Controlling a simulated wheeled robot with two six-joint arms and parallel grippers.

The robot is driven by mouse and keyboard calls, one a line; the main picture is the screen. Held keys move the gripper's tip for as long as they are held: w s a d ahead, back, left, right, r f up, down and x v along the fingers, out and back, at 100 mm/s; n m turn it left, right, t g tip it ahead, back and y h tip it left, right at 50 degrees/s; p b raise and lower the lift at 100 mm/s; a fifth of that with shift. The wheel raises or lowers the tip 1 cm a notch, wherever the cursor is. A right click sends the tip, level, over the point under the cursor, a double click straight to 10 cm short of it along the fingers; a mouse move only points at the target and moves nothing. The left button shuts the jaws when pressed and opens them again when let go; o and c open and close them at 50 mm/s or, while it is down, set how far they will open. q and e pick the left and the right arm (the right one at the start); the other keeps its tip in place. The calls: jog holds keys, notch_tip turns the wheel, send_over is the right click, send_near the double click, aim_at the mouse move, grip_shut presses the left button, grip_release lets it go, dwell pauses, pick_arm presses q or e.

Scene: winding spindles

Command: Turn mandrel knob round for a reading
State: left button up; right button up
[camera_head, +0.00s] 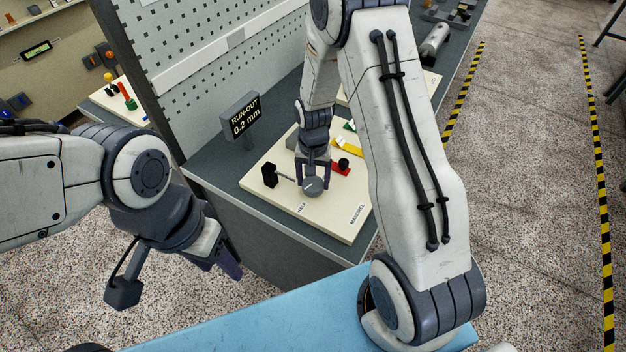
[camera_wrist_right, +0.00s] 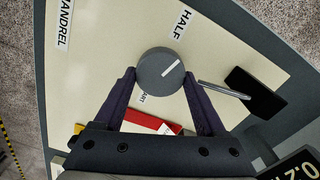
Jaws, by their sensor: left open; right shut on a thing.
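The grey round mandrel knob (camera_head: 313,187) sits on the cream board (camera_head: 262,191). My right gripper (camera_head: 312,180) is shut on the knob from above, a finger on each side. In the right wrist view the knob (camera_wrist_right: 155,72) has a white line pointing up and right, between the HALF label (camera_wrist_right: 182,24) and a thin metal rod (camera_wrist_right: 222,90). A START label (camera_wrist_right: 145,98) is partly hidden below the knob. The run-out display (camera_head: 243,116) behind the board reads 0.2 mm. My left gripper (camera_head: 229,268) is open and empty, off the bench's front left.
The rod comes from a black block (camera_head: 269,175) left of the knob. A red piece (camera_head: 342,170) with a black knob and a yellow piece (camera_head: 347,147) lie behind it. A grey pegboard panel (camera_head: 215,60) stands at the back. A MANDREL label (camera_head: 357,214) marks the board's front right.

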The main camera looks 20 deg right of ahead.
aim_at(311, 184)
jog(key=n, duration=0.5)
jog(key=shift+n, duration=0.3)
jog(key=n, duration=0.5)
jog(key=shift+a, duration=0.2)
jog(key=n, duration=0.5)
jog(key=shift+s+a+n+b, duration=0.1)
jog(key=shift+s+n+b, duration=0.05)
jog(key=shift+n+b, duration=0.25)
jog(key=n, duration=0.4)
jog(key=shift+s+n, duration=0.1)
jog(key=shift+n, duration=0.6)
jog(key=o, duration=1.3)
jog(key=shift+a, duration=0.1)
notch_tip(311, 184, up, 10)
jog(key=shift+r+b, duration=0.25)
jog(key=shift+b, duration=0.45)
